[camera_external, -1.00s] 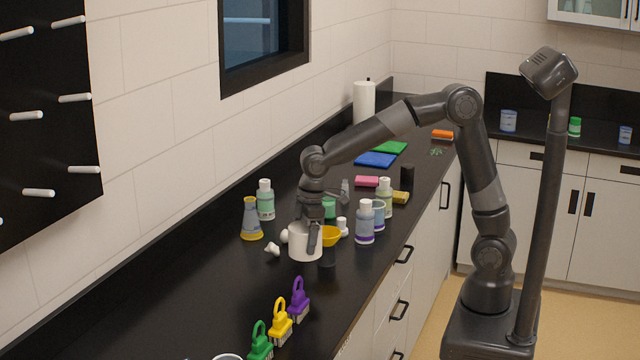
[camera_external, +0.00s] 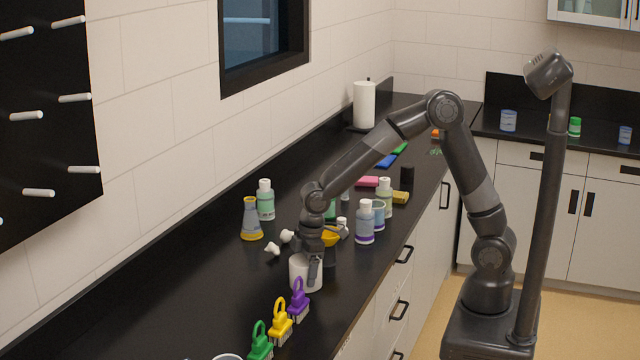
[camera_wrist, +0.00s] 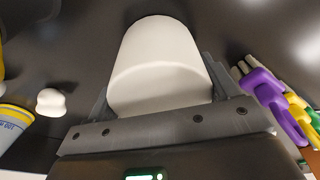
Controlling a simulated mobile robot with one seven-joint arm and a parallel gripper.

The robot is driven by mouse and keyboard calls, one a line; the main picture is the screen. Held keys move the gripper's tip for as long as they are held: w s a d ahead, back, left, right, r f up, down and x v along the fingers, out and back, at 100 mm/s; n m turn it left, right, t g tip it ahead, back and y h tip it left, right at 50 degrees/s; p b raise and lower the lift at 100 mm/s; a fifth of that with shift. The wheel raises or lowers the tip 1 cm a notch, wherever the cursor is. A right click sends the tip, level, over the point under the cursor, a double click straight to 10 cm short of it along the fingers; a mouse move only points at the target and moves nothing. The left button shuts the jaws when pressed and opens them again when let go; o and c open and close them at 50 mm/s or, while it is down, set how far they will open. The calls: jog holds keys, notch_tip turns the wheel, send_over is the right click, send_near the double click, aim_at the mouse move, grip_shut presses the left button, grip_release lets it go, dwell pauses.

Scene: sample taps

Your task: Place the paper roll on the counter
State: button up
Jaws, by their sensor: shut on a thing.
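The paper roll (camera_external: 301,271) is a short, plain white cylinder. My gripper (camera_external: 312,268) points down over it and is shut on it, with one dark finger across its near side. In the wrist view the paper roll (camera_wrist: 160,65) fills the space between the two fingers of my gripper (camera_wrist: 163,98). It is low over the black counter (camera_external: 200,300), just behind the purple brush; I cannot tell whether its base touches the counter.
A yellow funnel (camera_external: 330,239), small white pieces (camera_external: 273,248), a flask (camera_external: 251,220) and several bottles (camera_external: 365,222) stand behind. A taller white roll (camera_external: 364,104) stands far back. The counter's left is clear.

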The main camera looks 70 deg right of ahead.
jog(key=shift+f, duration=0.15)
jog(key=o, duration=1)
jog(key=shift+c, duration=0.2)
jog(key=r, duration=0.4)
jog(key=s+d+r, duration=0.1)
jog(key=r, duration=0.7)
jog(key=shift+s+d+r, duration=0.15)
jog(key=shift+s+d, duration=0.05)
jog(key=s+d+r+m+t, duration=0.2)
jog(key=s+d+m, duration=0.2)
jog(key=s+d, duration=0.6)
jog(key=s+d+r+m+t+h, duration=0.1)
jog(key=s+d+m, duration=0.4)
jog(key=s+d, duration=0.5)
jog(key=s+r+t, duration=0.1)
jog(key=s, duration=0.2)
jog(key=shift+d+r, duration=0.15)
jog(key=shift+r, duration=0.15)
